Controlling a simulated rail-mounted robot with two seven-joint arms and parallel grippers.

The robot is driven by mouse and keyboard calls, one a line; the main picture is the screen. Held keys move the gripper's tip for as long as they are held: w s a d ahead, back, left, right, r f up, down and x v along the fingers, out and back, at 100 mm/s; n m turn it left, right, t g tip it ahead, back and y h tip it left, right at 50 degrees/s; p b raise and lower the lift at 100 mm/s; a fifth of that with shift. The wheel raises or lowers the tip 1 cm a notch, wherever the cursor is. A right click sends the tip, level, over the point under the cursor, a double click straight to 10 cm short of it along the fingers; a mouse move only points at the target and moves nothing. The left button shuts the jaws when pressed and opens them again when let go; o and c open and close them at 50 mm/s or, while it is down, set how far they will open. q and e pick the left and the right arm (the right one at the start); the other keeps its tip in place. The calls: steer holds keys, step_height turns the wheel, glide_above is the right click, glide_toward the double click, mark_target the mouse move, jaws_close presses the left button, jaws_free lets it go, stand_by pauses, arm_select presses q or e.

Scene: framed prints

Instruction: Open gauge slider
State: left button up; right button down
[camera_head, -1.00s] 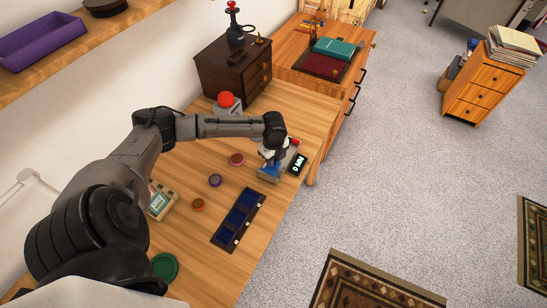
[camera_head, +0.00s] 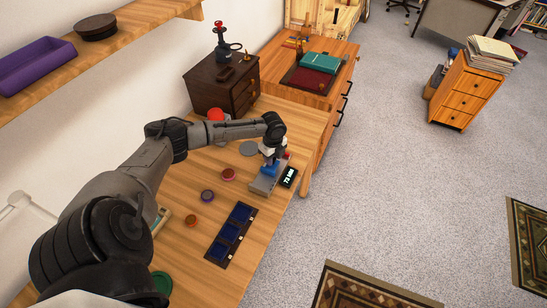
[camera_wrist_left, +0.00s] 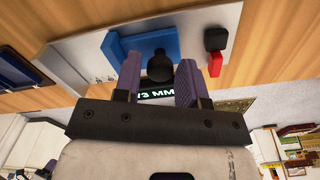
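The gauge is a grey base (camera_head: 262,188) on the wooden table, with a blue slider (camera_head: 270,169) on it and a black display (camera_head: 288,177) beside it that seems to read 73 MM. In the left wrist view the blue slider (camera_wrist_left: 150,42) carries a round black knob (camera_wrist_left: 160,66). My left gripper (camera_head: 271,154) is down over the slider. My right gripper is in neither view.
A dark blue compartment tray (camera_head: 231,235) and small round pieces (camera_head: 229,174) lie left of the gauge. A grey disc (camera_head: 248,148) and a red dome (camera_head: 215,114) are behind it. A dark drawer box (camera_head: 222,88) stands farther back. The table's right edge is close to the display.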

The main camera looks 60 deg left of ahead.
arm_select(q)
steer(key=shift+r, duration=0.2)
step_height(320, 180, up, 13)
steer(key=p, duration=0.2)
steer(key=shift+r+p, duration=0.2)
steer(key=shift+p, duration=0.15)
stand_by(0.6)
